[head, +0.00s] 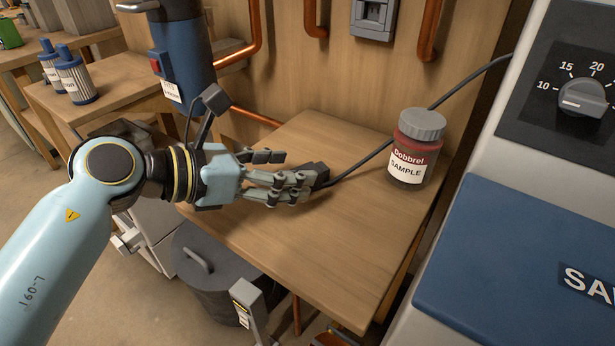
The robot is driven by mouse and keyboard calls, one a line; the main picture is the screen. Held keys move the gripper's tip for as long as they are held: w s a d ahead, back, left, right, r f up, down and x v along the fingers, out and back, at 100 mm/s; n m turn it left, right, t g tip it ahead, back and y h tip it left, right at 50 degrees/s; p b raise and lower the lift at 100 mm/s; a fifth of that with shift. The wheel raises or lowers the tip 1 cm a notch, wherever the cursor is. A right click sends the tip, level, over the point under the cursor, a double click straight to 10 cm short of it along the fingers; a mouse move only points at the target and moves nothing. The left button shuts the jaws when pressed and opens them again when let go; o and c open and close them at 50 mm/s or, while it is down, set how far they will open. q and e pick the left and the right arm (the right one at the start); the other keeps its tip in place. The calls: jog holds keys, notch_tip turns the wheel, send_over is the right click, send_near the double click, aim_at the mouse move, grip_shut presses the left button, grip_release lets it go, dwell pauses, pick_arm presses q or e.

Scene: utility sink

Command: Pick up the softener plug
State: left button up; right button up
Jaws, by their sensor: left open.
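The softener plug (319,173) is a small black block on the wooden table, with a dark cable (362,163) running from it to the right. My left gripper (296,170) reaches in from the left, low over the table, with its fingers pointing right at the plug. It is open, with one finger on the far side and the others on the near side. The fingertips are right beside the plug and partly overlap it in the picture. I cannot tell whether they touch it. My right gripper is not in view.
A red jar with a grey lid (414,150) stands right of the plug, and the cable passes behind it. The white and blue softener cabinet (520,250) fills the right side. A blue cylinder (183,50) stands behind my left wrist. The table's front (340,270) is clear.

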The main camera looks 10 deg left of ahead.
pick_arm(q)
jog(key=x, duration=0.3)
jog(key=shift+w+d+f, duration=0.15)
jog(key=shift+f, duration=0.1)
jog(key=shift+c, duration=0.3)
grip_shut()
jog(key=shift+r, duration=0.1)
